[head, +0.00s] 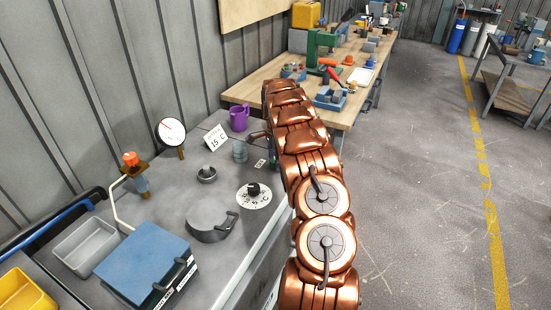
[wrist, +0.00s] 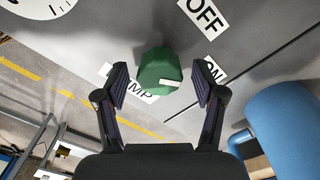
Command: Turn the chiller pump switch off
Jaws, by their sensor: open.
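The pump switch is a green knob (wrist: 158,66) in the wrist view, with a white pointer mark on its lower right side, towards the ON label (wrist: 213,71). The OFF label (wrist: 203,17) lies above right of the knob. A partly covered PUMP label (wrist: 138,95) lies below left. My gripper (wrist: 160,78) is open, with one finger on each side of the knob. I cannot tell whether the fingers touch it. In the head view my arm reaches over the bench's right side, and the knob is not clearly visible there.
A grey bench (head: 175,205) carries a temperature dial (head: 254,195), a grey lidded pot (head: 211,219), a 15 C card (head: 216,138), a purple mug (head: 239,118) and a blue box (head: 144,262). A blue rounded object (wrist: 287,125) is right of my gripper in the wrist view.

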